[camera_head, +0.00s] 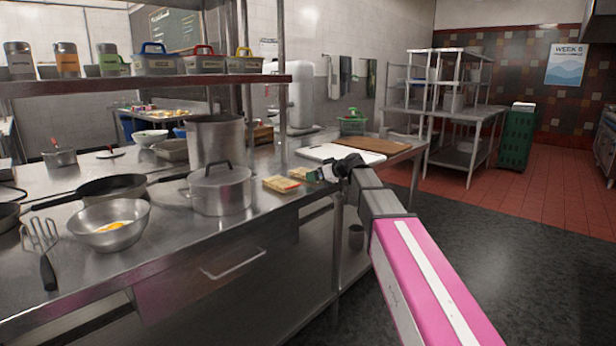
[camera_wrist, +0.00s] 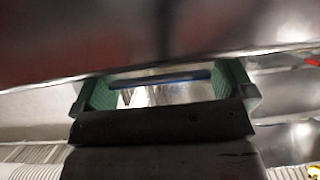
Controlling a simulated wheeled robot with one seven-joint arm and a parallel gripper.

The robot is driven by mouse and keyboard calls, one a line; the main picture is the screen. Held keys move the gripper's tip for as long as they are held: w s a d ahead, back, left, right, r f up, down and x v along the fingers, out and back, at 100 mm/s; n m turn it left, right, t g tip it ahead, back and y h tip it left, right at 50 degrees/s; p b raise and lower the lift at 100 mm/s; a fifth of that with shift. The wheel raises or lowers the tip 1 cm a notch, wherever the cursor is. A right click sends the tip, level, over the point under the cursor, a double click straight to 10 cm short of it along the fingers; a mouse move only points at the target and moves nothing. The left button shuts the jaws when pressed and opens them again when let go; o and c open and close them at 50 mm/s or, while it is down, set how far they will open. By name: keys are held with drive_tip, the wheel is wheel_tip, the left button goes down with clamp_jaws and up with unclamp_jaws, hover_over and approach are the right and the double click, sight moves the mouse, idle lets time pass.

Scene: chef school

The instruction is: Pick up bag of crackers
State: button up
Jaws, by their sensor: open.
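Two small yellowish packets lie on the steel counter to the right of the lidded pot. The nearer packet (camera_head: 282,184) has a reddish edge, and the other packet (camera_head: 301,173) is just behind it to the right. I cannot tell which is the bag of crackers. My gripper (camera_head: 321,173) is by the counter's right end, close to the right of the farther packet; the head view does not show whether they touch. In the wrist view my gripper (camera_wrist: 165,86) has its green fingers wide apart, with no packet clearly visible between them.
The lidded pot (camera_head: 220,189) stands left of the packets, with a tall pot (camera_head: 215,140) behind. A steel bowl (camera_head: 110,224) with yolk-coloured contents is farther left. A shelf (camera_head: 150,83) overhangs the counter. A white cutting board (camera_head: 341,153) lies behind my gripper.

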drive_tip(key=shift+w+a+f, duration=0.1)
drive_tip(key=shift+w+a, duration=0.1)
drive_tip(key=shift+a, duration=0.05)
drive_tip(key=c, duration=0.7)
drive_tip(key=shift+o, duration=0.3)
drive_tip(key=shift+r, duration=0.55)
drive_tip(key=r, duration=0.2)
drive_tip(key=s+r, duration=0.1)
drive_tip(key=shift+a+r, duration=0.25)
drive_tip(key=shift+r, duration=0.05)
drive_tip(key=s+a+r, duration=0.6)
drive_tip(key=s, duration=0.2)
drive_tip(key=w+d+m+t+h, duration=0.1)
drive_tip(key=d+m+t+h, duration=0.1)
drive_tip(key=d, duration=0.8)
drive_tip(key=w+d+f+m+t+h, duration=0.1)
drive_tip(key=d+m+h, duration=0.4)
drive_tip(key=d, duration=0.5)
drive_tip(key=w+d+m+t+h, duration=0.2)
drive_tip(key=d+m+h, duration=0.1)
drive_tip(key=d, duration=0.8)
drive_tip(key=shift+w+f+m+t+h, duration=0.3)
drive_tip(key=shift+f+m+h, duration=0.1)
drive_tip(key=shift+h, duration=0.1)
